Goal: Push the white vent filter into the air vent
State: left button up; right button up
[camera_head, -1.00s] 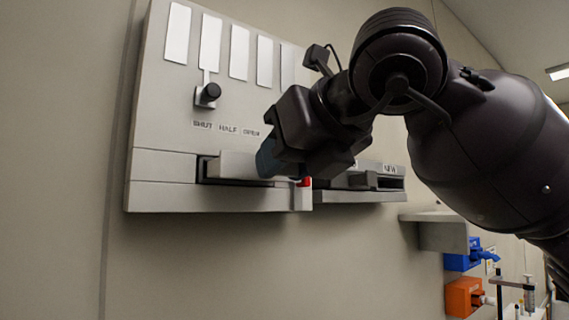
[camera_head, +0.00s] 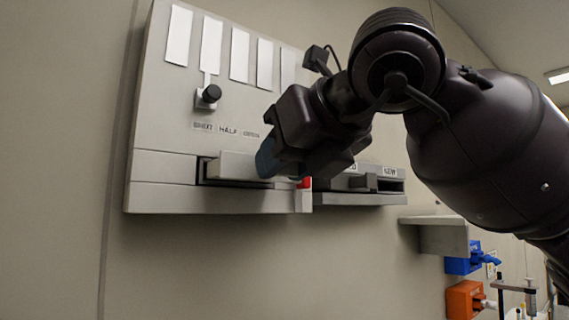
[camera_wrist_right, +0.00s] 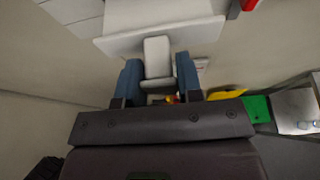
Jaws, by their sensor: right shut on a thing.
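The air vent is a light grey wall panel (camera_head: 160,198) with white slots at the top, a black knob (camera_head: 210,94) and a dark opening low on its front. The white vent filter (camera_head: 238,166) is a flat white block, its left end at the opening and its right part sticking out. My right gripper (camera_head: 270,160) is at the filter's right end. In the right wrist view, the gripper's blue fingers (camera_wrist_right: 158,82) are shut on the filter's pale handle (camera_wrist_right: 157,58), with the filter's wide face (camera_wrist_right: 160,38) beyond it. My left gripper is not in view.
A shelf with labelled bays (camera_head: 360,198) joins the panel on the right, behind my arm. A red piece (camera_head: 305,183) sits at the panel's lower right corner. A small ledge (camera_head: 440,234), a blue holder (camera_head: 462,262) and an orange holder (camera_head: 464,298) are lower right. Bare wall lies below the panel.

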jog(key=shift+w+a+b, duration=0.4)
jog(key=shift+w+a, duration=0.3)
jog(key=shift+w, duration=0.3)
dwell(1.9)
jog(key=shift+w+a+b, duration=0.15)
jog(key=shift+w+a, duration=0.5)
jog(key=shift+w, duration=0.2)
jog(key=shift+w+a+b, duration=0.15)
jog(key=shift+w+a, duration=0.45)
jog(key=shift+w, duration=0.25)
dwell(3.2)
